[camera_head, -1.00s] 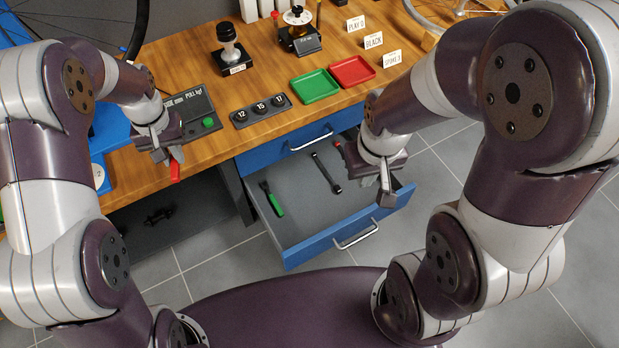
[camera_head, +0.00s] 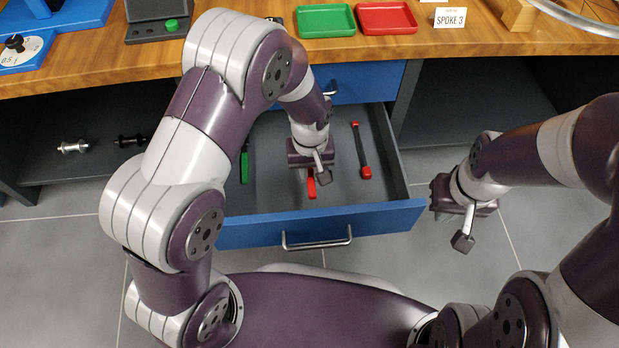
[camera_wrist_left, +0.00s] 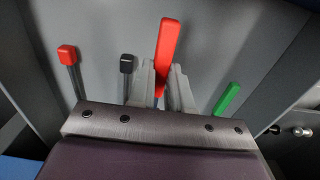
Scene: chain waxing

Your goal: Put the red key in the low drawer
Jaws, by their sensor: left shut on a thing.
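The red key (camera_head: 311,188) is held in my left gripper (camera_head: 318,179), over the inside of the open low drawer (camera_head: 380,218). In the left wrist view the red key (camera_wrist_left: 167,45) sticks out between the two fingers of my left gripper (camera_wrist_left: 163,88), which are shut on it. Whether the key touches the drawer floor I cannot tell. My right gripper (camera_head: 463,240) hangs outside the drawer, to its right, with nothing seen in it; its finger gap does not show.
In the drawer lie a red-ended tool (camera_head: 361,150), a green-handled tool (camera_head: 244,167) and a black-ended tool (camera_wrist_left: 126,65). An upper blue drawer (camera_head: 365,82) is above. The green tray (camera_head: 325,20) and red tray (camera_head: 386,17) sit on the bench.

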